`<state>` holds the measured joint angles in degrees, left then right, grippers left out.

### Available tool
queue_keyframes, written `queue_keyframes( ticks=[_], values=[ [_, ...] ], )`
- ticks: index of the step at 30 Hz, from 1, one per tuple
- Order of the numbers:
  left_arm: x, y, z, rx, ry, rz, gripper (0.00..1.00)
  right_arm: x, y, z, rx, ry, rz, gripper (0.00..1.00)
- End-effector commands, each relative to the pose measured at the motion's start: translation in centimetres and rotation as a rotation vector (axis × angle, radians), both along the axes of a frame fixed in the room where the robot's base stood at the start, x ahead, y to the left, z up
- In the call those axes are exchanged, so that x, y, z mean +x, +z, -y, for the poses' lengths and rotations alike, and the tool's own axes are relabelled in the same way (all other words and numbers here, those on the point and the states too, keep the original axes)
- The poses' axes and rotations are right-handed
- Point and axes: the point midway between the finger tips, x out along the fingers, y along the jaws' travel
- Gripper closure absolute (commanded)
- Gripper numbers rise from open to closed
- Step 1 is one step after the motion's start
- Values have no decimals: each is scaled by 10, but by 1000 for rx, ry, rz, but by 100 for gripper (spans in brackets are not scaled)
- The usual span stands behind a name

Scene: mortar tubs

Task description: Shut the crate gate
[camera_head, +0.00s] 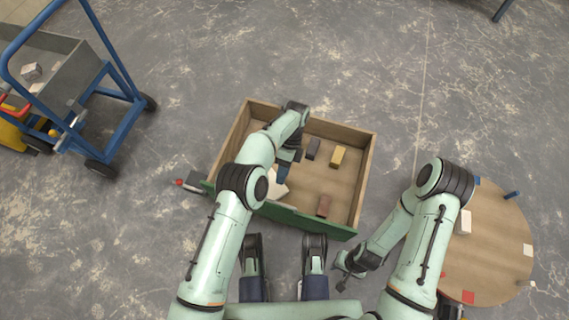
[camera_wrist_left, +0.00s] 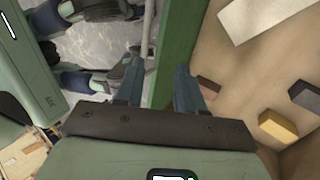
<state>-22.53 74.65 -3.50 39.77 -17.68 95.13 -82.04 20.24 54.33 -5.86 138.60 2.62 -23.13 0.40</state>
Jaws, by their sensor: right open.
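The wooden crate (camera_head: 367,165) stands on the floor ahead of me. Its green gate (camera_head: 310,222) runs along the near side, partly hidden by my left arm. My left gripper (camera_head: 284,172) is over the crate, with its fingers apart and nothing held. In the left wrist view, the green gate (camera_wrist_left: 175,45) passes between the two fingertips (camera_wrist_left: 158,88), further from the camera; I cannot tell contact.
Inside the crate lie a yellow block (camera_head: 338,156), a dark block (camera_head: 313,148), a reddish block (camera_head: 324,206) and a pale piece (camera_head: 279,188). A round table (camera_head: 495,255) stands at right, a blue cart (camera_head: 110,110) at left. The floor behind the crate is clear.

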Motion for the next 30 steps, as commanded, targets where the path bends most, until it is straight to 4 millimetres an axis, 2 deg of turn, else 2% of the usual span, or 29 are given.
queue_keyframes(
  ticks=[2, 11, 30],
  values=[
    [7, 10, 3, 0, 1, 1, 62, -3, -2, 0, 1, -2, -11, 57],
    [15, 25, 6, 3, -1, -5, 62, -4, -1, 1, 1, -2, -13, 57],
    [16, 28, 6, 2, -1, -8, 62, -4, -1, 1, 1, -2, -13, 57]
  ],
)
